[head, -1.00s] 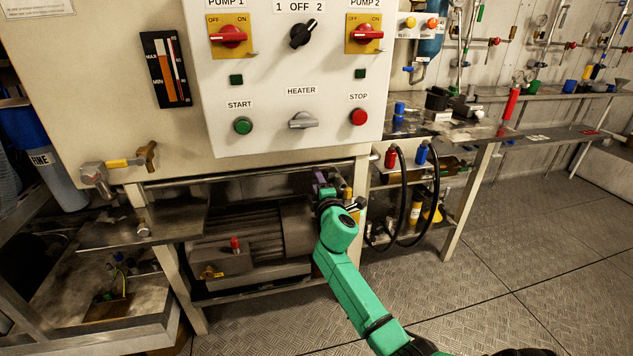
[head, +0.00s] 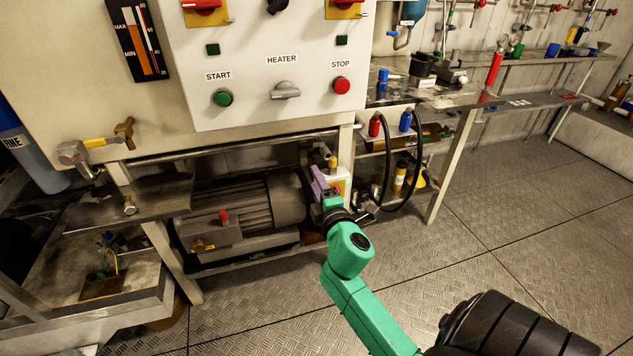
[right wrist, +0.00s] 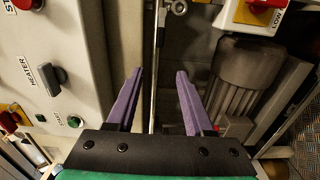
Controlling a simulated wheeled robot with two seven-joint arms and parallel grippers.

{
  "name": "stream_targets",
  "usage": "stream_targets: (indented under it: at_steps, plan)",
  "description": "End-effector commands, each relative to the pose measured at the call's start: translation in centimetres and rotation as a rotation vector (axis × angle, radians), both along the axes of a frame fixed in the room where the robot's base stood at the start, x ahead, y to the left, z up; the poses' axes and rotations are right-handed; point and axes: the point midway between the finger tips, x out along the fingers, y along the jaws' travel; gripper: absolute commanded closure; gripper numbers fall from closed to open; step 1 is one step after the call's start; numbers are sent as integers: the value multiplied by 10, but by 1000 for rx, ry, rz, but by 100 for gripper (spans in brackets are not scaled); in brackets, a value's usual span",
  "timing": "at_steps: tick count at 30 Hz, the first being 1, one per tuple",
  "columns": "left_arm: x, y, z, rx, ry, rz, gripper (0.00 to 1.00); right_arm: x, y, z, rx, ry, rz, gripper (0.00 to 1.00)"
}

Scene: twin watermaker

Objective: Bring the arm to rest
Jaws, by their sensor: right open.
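My right arm is green and reaches from the lower right of the head view. Its right gripper (head: 318,182) has purple fingers beside the frame leg, just right of the grey motor (head: 250,205) and below the control panel (head: 270,70). In the right wrist view the two purple fingers of this gripper (right wrist: 157,74) stand apart, with nothing between them. The gripper is open and empty. My left gripper shows in neither view.
The panel carries a green START button (head: 223,98), a grey HEATER knob (head: 285,90) and a red STOP button (head: 341,85). Black hoses (head: 418,165) hang to the right of the gripper. A steel side table (head: 450,100) stands beyond. The floor at right (head: 500,235) is clear.

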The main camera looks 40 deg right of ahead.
Motion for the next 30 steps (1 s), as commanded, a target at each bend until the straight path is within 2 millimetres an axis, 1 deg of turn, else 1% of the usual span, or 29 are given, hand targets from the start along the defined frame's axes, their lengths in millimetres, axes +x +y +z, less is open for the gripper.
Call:
stream_targets:
  at_steps: [13,14,16,17,19,20,21,23,24,26,27,29,30]
  plan:
    - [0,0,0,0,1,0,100,1,0,0,1,1,1,48]
    - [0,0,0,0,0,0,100,1,0,-3,8,4,0,48]
    - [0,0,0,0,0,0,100,1,0,-20,55,32,-2,48]
    - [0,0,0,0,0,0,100,1,0,-34,93,53,-6,48]
    - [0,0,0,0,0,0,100,-2,1,-80,223,129,-23,48]
    - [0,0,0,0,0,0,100,-6,2,-106,292,172,-37,48]
    - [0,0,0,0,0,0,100,-13,5,-142,391,233,-60,48]
    - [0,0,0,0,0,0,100,-30,13,-198,540,330,-108,48]
    - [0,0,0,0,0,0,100,-44,19,-233,632,395,-147,48]
    - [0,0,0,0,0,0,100,-70,29,-282,759,489,-212,48]
    - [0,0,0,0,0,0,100,-88,36,-310,835,547,-257,48]
    - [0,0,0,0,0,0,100,-116,48,-347,932,628,-329,48]
    - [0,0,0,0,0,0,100,-135,55,-368,988,676,-375,48]
